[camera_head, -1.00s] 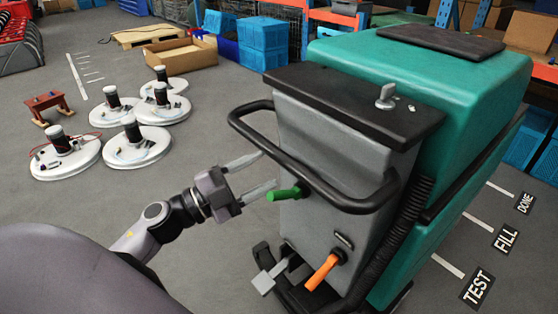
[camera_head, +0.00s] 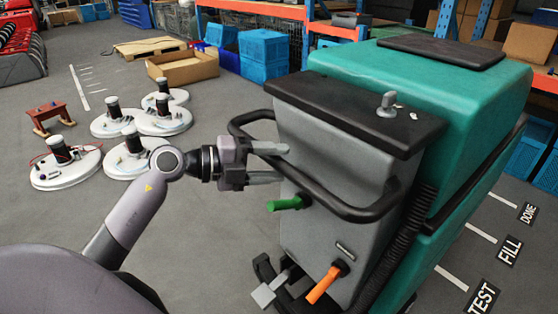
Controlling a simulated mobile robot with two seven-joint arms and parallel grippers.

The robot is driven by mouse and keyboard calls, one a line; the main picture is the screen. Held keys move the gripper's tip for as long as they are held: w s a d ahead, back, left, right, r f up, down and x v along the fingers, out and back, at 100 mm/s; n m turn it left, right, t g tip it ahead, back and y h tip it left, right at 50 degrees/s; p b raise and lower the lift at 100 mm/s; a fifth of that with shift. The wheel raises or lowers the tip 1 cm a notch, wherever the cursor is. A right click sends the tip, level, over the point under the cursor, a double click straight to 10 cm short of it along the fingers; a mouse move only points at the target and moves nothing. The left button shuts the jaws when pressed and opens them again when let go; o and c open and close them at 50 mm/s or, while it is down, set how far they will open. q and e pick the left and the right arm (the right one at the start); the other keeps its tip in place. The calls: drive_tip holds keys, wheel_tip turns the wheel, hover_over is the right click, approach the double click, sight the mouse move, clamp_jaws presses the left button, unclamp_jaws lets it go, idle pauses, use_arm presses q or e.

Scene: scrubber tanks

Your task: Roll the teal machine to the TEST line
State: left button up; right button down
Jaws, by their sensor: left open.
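The teal machine (camera_head: 440,90) stands on the right with its grey back panel (camera_head: 330,160) facing me. A black handlebar (camera_head: 345,211) loops out from the panel. A green lever (camera_head: 285,204) and an orange lever (camera_head: 324,285) stick out below it. My left gripper (camera_head: 285,163) is open at the left part of the handlebar, its fingers pointing right; I cannot tell whether they touch the bar. The TEST label (camera_head: 483,298) lies on the floor at the lower right, beside a white line (camera_head: 452,278). My right gripper is not in view.
The FILL (camera_head: 510,250) and DONE (camera_head: 528,213) labels lie farther along the floor, right of the machine. Several round white scrubber heads (camera_head: 66,167) and a small red stool (camera_head: 52,115) stand on the left. Blue crates (camera_head: 263,55) and racks are behind. Open floor lies between.

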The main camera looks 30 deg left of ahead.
use_arm(q)
drive_tip(key=shift+x, duration=0.75)
clamp_jaws()
drive_tip(key=shift+a, duration=0.1)
